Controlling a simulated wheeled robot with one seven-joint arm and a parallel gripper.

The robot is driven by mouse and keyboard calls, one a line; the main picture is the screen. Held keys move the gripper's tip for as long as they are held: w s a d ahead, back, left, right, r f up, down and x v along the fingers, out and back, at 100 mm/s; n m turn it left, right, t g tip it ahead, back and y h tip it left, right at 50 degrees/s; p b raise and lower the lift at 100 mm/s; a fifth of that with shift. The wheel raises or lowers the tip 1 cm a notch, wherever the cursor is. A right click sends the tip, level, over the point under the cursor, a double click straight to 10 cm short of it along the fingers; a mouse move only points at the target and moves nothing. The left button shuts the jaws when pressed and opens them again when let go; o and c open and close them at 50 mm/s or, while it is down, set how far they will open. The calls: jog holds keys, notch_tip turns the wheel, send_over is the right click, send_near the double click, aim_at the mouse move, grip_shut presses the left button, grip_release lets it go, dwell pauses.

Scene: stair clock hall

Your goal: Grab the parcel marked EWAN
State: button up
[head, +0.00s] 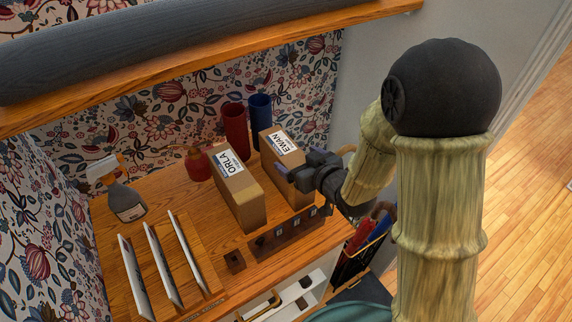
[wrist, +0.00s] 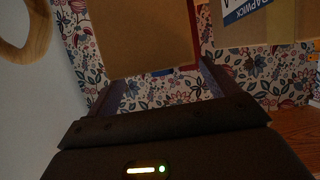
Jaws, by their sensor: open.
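The parcel marked EWAN (head: 270,146) is a tall brown cardboard box with a white label on top, standing on the wooden shelf. My gripper (head: 298,166) is open at its right side and covers part of it in the head view. In the wrist view a plain brown face of this parcel (wrist: 150,38) fills the upper middle, ahead of and between the spread fingers of my gripper (wrist: 160,88). I cannot tell whether the fingers touch it. A similar parcel marked ORLA (head: 250,205) stands just left of it; it also shows at the wrist view's upper right (wrist: 240,36).
A red cylinder (head: 235,128) and a blue cylinder (head: 260,106) stand behind the parcels. A low wooden rack (head: 285,234) lies in front. A spray bottle (head: 126,203) and upright white panels (head: 163,262) are at left. An upper shelf (head: 200,58) overhangs the back.

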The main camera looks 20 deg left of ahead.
aim_at(288, 152)
jog(key=shift+d, duration=0.1)
jog(key=shift+w+a, duration=0.25)
jog(key=shift+a, duration=0.15)
jog(key=p+x, duration=0.1)
jog(key=x, duration=0.3)
jog(key=shift+w+a+p, duration=0.1)
jog(key=shift+w+p, duration=0.05)
jog(key=shift+p, duration=0.15)
